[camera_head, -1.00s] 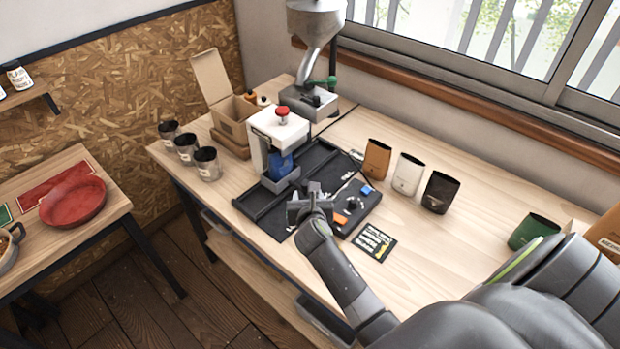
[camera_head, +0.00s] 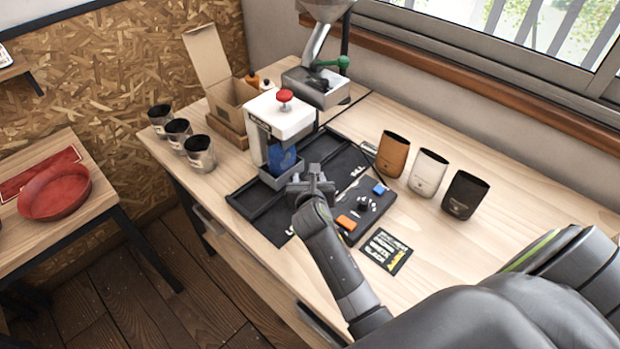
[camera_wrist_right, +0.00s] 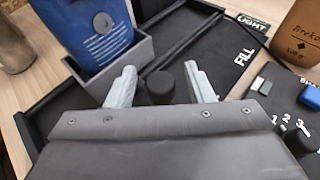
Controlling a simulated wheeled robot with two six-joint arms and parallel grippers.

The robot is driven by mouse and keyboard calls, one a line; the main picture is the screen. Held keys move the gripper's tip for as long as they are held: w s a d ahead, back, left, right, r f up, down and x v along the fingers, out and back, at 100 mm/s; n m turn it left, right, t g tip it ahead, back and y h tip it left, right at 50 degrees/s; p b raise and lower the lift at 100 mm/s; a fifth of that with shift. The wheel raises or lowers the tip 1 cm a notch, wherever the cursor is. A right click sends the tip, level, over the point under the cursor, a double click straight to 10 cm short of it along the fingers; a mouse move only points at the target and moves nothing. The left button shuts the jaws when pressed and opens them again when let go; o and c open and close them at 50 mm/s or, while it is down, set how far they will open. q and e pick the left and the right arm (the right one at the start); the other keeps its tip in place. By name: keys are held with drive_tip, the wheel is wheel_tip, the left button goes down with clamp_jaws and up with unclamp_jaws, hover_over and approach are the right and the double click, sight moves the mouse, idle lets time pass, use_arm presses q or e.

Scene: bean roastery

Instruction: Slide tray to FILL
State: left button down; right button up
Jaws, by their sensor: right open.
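A small grey tray (camera_head: 281,180) stands on the black track at the white press and holds a blue bag (camera_head: 281,158). In the right wrist view the tray (camera_wrist_right: 140,55) and its blue bag (camera_wrist_right: 92,30) are at upper left. My right gripper (camera_head: 311,181) is just right of the tray. Its fingers are open on either side of a black round knob (camera_wrist_right: 160,88), with gaps showing at both sides. The FILL label (camera_wrist_right: 243,57) is on the black mat, right of the track. My left gripper is not in view.
The white press (camera_head: 284,120) with a red knob stands behind the tray. Three dark cups (camera_head: 178,133) are at left. Brown, white and black bags (camera_head: 428,172) stand at right. A black panel (camera_head: 352,215) with coloured switches lies beside my gripper.

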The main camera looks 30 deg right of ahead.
drive_tip(key=shift+c, duration=0.5)
clamp_jaws()
drive_tip(key=shift+w+d+r+p, duration=0.15)
drive_tip(key=shift+d+p, duration=0.2)
drive_tip(key=shift+d, duration=0.1)
drive_tip(key=w+d+p, duration=0.1)
drive_tip(key=d, duration=0.3)
drive_tip(key=w+d+p, duration=0.2)
drive_tip(key=d, duration=0.3)
drive_tip(key=w+d+p, duration=0.1)
drive_tip(key=d, duration=0.3)
drive_tip(key=shift+w+d, duration=0.35)
drive_tip(key=shift+w, duration=0.05)
drive_tip(key=shift+w+d+p, duration=0.3)
drive_tip(key=shift+d+p, duration=0.05)
drive_tip(key=shift+d, duration=0.55)
drive_tip(key=shift+r, duration=0.1)
